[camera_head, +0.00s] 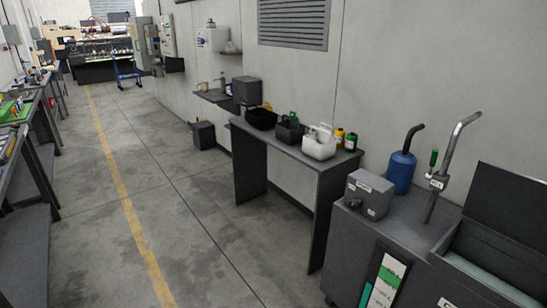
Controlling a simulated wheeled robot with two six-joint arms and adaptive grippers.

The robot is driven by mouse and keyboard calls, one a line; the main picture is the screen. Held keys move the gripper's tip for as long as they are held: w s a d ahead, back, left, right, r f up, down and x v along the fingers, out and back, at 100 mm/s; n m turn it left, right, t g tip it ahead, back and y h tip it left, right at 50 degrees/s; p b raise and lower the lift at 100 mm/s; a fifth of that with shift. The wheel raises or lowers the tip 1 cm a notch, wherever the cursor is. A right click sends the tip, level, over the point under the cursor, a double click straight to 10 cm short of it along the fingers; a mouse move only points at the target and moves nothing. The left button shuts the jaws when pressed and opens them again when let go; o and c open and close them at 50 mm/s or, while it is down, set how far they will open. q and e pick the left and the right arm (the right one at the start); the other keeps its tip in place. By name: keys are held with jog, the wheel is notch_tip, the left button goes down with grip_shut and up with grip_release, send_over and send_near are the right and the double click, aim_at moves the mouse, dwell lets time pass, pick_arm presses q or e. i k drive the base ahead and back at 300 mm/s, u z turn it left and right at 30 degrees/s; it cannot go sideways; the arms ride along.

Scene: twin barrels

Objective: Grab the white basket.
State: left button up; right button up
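The white basket (319,146) stands upright on a dark grey wall table (297,154), near the table's right end. It is an open carrier with a raised handle, and white and green items show at its top. Two similar dark baskets stand to its left on the same table, a black one (261,118) and a dark grey one (290,133). Neither of my grippers shows in the head view, and nothing touches the white basket.
Yellow and green bottles (350,142) stand just right of the basket. A grey cabinet (385,247) with a metal box (369,194) and a blue canister (401,172) fills the right foreground. Workbenches (25,190) line the left. The concrete floor (190,220) between is clear.

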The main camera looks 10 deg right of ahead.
aim_at(317, 145)
jog(key=k, duration=0.35)
jog(key=u, duration=0.6)
jog(key=i, duration=1.35)
jog(key=z, duration=0.8)
jog(key=i, duration=0.85)
jog(key=z, duration=1.45)
jog(key=i, duration=0.55)
jog(key=z, duration=0.45)
